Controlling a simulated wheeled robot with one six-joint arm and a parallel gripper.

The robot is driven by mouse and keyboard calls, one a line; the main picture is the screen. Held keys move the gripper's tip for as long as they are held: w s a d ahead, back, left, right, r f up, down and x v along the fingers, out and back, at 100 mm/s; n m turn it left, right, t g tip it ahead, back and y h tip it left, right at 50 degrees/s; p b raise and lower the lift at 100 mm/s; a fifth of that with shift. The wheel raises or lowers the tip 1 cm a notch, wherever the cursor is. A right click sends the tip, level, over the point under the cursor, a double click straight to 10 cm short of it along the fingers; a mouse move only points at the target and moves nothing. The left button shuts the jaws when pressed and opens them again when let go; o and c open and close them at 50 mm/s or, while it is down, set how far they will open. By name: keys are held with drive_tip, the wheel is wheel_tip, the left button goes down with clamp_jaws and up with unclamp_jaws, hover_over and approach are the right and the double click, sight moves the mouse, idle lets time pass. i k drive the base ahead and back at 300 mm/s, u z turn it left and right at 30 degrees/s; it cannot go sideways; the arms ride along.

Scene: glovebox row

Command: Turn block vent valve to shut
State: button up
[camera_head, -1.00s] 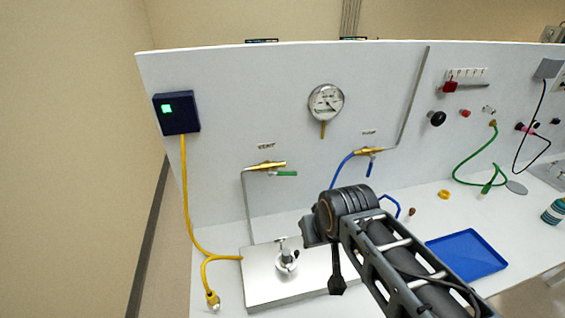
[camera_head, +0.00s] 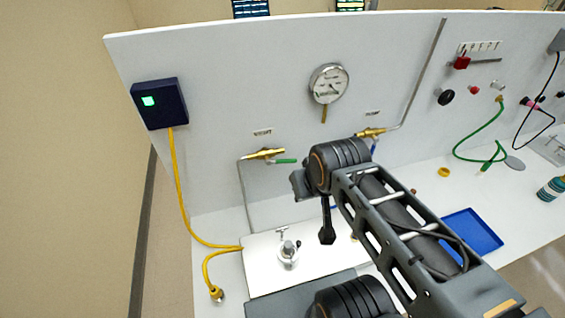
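A brass valve (camera_head: 265,154) with a green lever (camera_head: 285,161) is on the white panel under a small label that seems to read VENT. The lever points right, roughly in line with the valve body. A small silver fitting with a T-shaped handle (camera_head: 287,250) stands on the block. My arm reaches in from the lower right. A narrow dark end piece (camera_head: 327,225) hangs below its joint, right of the green lever and apart from it. Its fingers cannot be made out.
A second brass valve (camera_head: 370,133) is partly behind my arm. A round gauge (camera_head: 328,83) is above. A dark box with a green light (camera_head: 160,103) and yellow cable (camera_head: 176,190) are at left. A blue tray (camera_head: 472,231) lies at right.

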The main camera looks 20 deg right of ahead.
sight(268, 161)
drive_tip(key=u, duration=0.35)
drive_tip(key=k, duration=0.8)
drive_tip(key=u, duration=0.9)
drive_tip(key=i, duration=0.1)
drive_tip(key=z, duration=0.4)
